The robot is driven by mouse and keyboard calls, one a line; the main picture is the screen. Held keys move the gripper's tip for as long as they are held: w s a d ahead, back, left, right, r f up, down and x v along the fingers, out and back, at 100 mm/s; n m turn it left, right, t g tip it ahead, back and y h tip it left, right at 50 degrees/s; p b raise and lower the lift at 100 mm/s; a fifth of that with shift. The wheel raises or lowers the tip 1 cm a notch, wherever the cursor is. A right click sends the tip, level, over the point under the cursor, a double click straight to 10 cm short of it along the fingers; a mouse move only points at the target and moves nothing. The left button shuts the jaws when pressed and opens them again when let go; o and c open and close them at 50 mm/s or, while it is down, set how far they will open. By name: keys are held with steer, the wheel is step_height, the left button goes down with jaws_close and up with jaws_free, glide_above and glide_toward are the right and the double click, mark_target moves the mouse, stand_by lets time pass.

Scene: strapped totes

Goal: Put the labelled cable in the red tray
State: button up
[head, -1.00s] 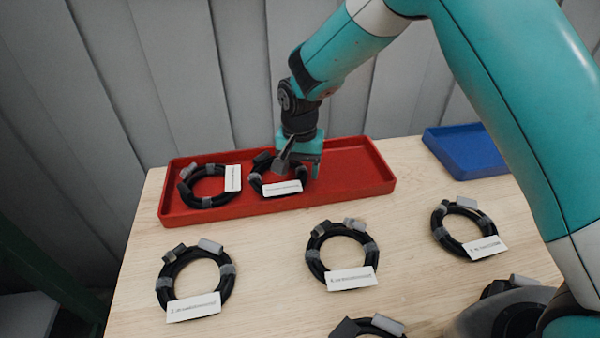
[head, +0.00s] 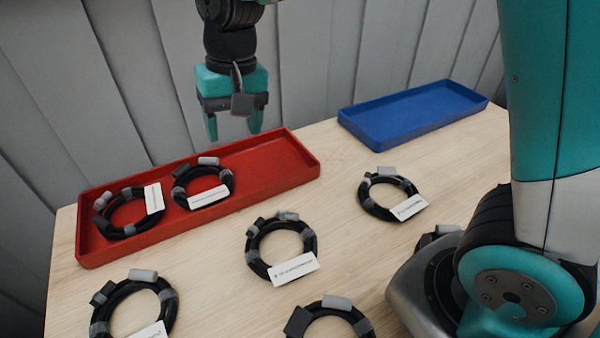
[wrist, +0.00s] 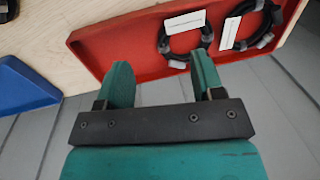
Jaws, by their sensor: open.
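The red tray (head: 270,168) stands at the back left of the table. Two black coiled cables with white labels lie in it: one at its left end (head: 112,228) and one in its middle (head: 178,192). Both also show in the wrist view, the middle one (wrist: 164,42) and the end one (wrist: 270,38). My gripper (head: 234,128) is open and empty, above and behind the tray's back edge. More labelled black cables lie on the table: one at centre (head: 252,252), one at right (head: 367,201), one at front left (head: 170,310) and one at front centre (head: 362,322). Their label text is too small to read.
A blue tray (head: 412,112) stands empty at the back right. Another cable (head: 424,242) is partly hidden by my arm and base. A grey panelled wall (head: 300,50) is close behind the table. Bare wood lies between the trays.

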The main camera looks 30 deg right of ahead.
steer(key=s+d+r+n+y, duration=0.1)
steer(key=s+n, duration=0.2)
steer(key=s, duration=0.7)
steer(key=s+d+r+n+y, duration=0.1)
steer(key=s+n, duration=0.3)
steer(key=s, duration=0.5)
steer(key=shift+s+d+r+y, duration=0.15)
steer(key=shift+s+r+y, duration=0.2)
steer(key=shift+r+y, duration=0.1)
